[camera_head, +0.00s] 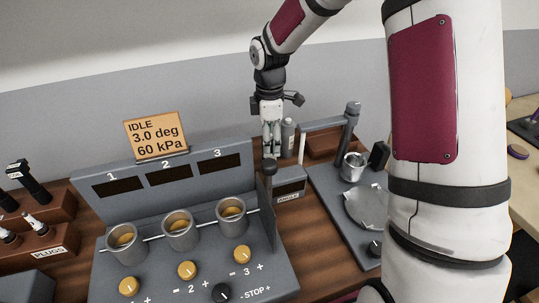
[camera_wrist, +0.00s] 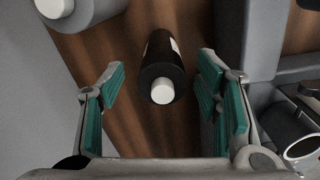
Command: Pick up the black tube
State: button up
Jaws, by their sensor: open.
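The black tube (camera_wrist: 159,52) stands on the wooden bench in the wrist view, seen from above with a white tip and a pale label on its side. My gripper (camera_wrist: 160,92) is open, with one green-padded finger on each side of the tube. There are visible gaps between the pads and the tube. In the head view my gripper (camera_head: 271,148) points down behind the grey console; I cannot make out the tube there.
A grey bottle (camera_head: 288,135) stands close beside my gripper; a grey cylinder with a white cap (camera_wrist: 85,12) shows in the wrist view. The console (camera_head: 190,210) with metal cups is in front. A grey stand (camera_head: 340,205) with a metal cup is at right.

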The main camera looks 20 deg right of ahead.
notch_tip(320, 180, down, 5)
jog(key=shift+s+r+p, duration=0.1)
jog(key=shift+p, duration=0.2)
jog(key=shift+a, duration=0.1)
grip_shut()
